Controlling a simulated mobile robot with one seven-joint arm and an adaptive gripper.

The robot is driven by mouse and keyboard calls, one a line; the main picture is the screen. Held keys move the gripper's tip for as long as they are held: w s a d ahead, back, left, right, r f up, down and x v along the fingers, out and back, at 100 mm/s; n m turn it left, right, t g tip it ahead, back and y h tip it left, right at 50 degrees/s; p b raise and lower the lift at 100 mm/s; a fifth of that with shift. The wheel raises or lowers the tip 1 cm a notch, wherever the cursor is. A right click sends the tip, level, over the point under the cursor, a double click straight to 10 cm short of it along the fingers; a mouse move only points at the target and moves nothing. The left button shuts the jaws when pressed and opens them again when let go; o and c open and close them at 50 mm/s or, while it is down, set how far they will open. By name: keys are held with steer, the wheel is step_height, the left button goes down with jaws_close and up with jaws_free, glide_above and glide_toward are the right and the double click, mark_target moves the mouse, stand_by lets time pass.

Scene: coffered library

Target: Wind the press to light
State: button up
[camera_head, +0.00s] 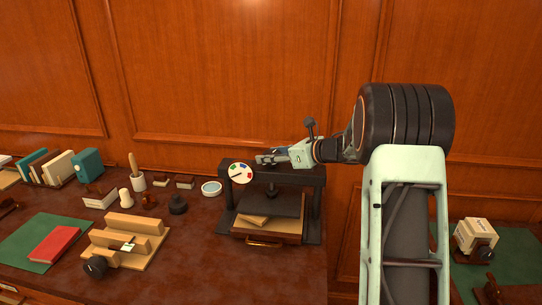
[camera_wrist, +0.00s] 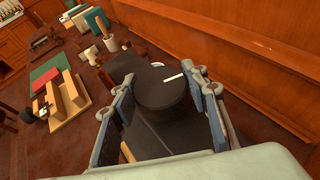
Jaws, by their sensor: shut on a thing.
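The press (camera_head: 312,200) is a dark frame standing near the right end of the desk. A dark plate hangs under its crossbeam, above a wooden drawer-like tray (camera_head: 267,239) with tan pieces in it. A white dial (camera_head: 241,174) with coloured patches and a dark needle sits at the frame's upper left; any lettering is too small to read. My gripper (camera_head: 268,156) comes from the right, over the press top. In the wrist view, my gripper (camera_wrist: 163,84) is shut on the round black knob (camera_wrist: 160,98), which has a white mark on top pointing right.
A panelled wall rises close behind. A cream box-shaped device (camera_head: 474,240) stands at right.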

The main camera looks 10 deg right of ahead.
steer(key=shift+f+m+h+b, duration=0.15)
steer(key=shift+m+h+b, duration=0.15)
steer(key=shift+b, duration=0.5)
steer(key=shift+f+m+t+h+b, duration=0.15)
steer(key=shift+m+t+h+b, duration=0.25)
steer(key=shift+b, duration=0.75)
steer(key=m+t+h+b, duration=0.1)
steer(key=m+h+b, duration=0.1)
steer(key=b, duration=0.3)
steer(key=shift+m+t+h+b, duration=0.4)
steer(key=m+h+b, duration=0.1)
steer(key=h+b, duration=0.1)
steer(key=m+h+b, duration=0.1)
steer(key=m+b, duration=0.1)
steer(key=shift+r+t+h, duration=0.2)
steer(key=shift+t+h, duration=0.1)
steer(key=shift+h, duration=0.1)
steer(key=shift+m+h+b, duration=0.4)
steer(key=shift+m+b, duration=0.05)
steer(key=shift+m, duration=0.05)
steer(key=shift+d, duration=0.15)
steer(key=shift+m+h+b, duration=0.5)
steer(key=shift+h, duration=0.1)
